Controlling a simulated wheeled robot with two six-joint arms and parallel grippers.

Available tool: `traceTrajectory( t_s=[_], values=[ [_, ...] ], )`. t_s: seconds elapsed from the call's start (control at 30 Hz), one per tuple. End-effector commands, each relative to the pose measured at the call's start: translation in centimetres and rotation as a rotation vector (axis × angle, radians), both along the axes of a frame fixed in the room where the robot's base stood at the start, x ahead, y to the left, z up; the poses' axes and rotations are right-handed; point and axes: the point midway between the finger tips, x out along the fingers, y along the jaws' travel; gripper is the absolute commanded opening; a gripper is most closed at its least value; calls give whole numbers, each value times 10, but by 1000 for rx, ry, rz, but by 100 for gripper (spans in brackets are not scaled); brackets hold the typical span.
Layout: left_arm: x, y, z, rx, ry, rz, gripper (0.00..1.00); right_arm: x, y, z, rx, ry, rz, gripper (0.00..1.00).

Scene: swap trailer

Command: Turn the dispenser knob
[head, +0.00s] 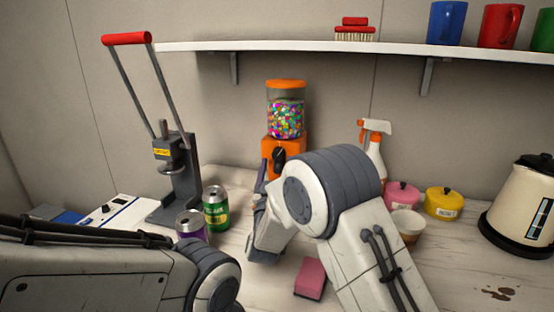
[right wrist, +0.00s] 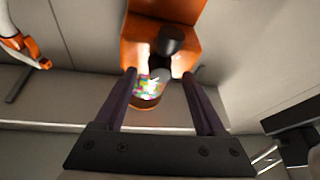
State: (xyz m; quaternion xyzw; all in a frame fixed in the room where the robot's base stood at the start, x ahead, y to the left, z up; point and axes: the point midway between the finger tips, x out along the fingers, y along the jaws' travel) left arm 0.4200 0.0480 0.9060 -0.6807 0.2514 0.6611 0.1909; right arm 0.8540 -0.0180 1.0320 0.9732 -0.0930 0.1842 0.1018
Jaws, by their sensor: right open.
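The candy dispenser (head: 285,108) stands on the counter against the back wall. It has an orange lid and base and a clear globe of coloured candies. Its black knob (head: 279,156) is on the front of the orange base. In the right wrist view the dispenser appears upside down, with the knob (right wrist: 170,42) just beyond the fingertips. My right gripper (head: 264,182) is in front of the dispenser, partly hidden by its own arm. In the right wrist view the gripper (right wrist: 159,74) is open and empty, its fingers pointing towards the knob. My left gripper is out of view.
A can press (head: 180,180) with a red handle and two cans (head: 216,207) stand left. A spray bottle (head: 373,150), pink pot (head: 402,195), yellow pot (head: 444,203) and kettle (head: 522,210) stand right. A pink sponge (head: 311,278) lies in front. A shelf (head: 300,46) runs above.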

Motion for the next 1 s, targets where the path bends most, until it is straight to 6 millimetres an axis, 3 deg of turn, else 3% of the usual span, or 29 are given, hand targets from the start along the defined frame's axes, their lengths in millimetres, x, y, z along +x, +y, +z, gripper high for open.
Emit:
traceTrajectory(
  t_s=[0.2, 0.47, 0.57, 0.67, 0.7, 1.0],
  values=[
    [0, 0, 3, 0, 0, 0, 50, 15, -3, 7, 1, 0, 0, 72],
    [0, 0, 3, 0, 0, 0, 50, 16, -3, 7, 0, 0, 1, 72],
    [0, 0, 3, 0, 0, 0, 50, 16, -3, 7, 0, 0, 1, 42],
    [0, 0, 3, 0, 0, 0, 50, 16, -3, 7, 1, 0, 1, 4],
    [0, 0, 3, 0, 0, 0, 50, 16, -2, 7, 1, 0, 1, 0],
    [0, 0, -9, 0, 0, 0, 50, 16, -1, 4, 37, -13, 3, 0]
  ],
)
